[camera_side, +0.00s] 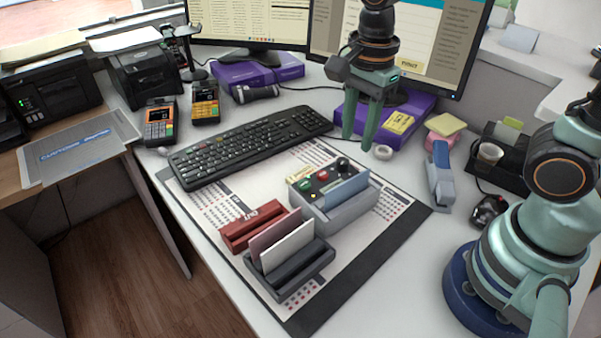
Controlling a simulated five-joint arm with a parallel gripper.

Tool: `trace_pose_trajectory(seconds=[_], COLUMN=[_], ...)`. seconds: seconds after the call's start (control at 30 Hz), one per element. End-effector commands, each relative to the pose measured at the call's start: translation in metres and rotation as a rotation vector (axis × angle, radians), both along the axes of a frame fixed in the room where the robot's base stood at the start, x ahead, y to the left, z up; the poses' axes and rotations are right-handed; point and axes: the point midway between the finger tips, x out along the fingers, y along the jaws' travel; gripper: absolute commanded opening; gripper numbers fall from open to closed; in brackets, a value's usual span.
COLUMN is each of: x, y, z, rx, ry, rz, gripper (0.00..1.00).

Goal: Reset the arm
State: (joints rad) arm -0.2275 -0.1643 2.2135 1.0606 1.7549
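My gripper (358,143) hangs from the top of the view, pointing down, in front of the right monitor. Its two green fingers are apart with nothing between them, so it is open and empty. The fingertips show in front of a purple box (419,106), beyond the far edge of the desk mat (357,262); their height above the desk is hard to tell. My arm's base and lower links stand at the right, and the links joining them to the gripper are out of view.
On the mat are a grey box (345,212) with knobs, a red holder (262,231) and a dark holder (303,276) with upright cards. A keyboard (250,141) lies behind them. A tape roll (383,152), blue stapler (440,178) and dark tray (508,157) are to the right.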

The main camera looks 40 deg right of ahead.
Motion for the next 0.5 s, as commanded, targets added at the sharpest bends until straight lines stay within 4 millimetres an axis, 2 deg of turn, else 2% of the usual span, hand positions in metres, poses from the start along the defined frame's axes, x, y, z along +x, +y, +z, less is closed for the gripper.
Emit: trace_pose_trajectory(seconds=[0.27, 0.5], x=[-0.003, -0.008], y=[-0.026, -0.049], z=[0.026, 0.045], rx=[-0.038, -0.174], ry=[-0.17, -0.304], rz=[0.511, 0.994], gripper=[0.39, 0.39])
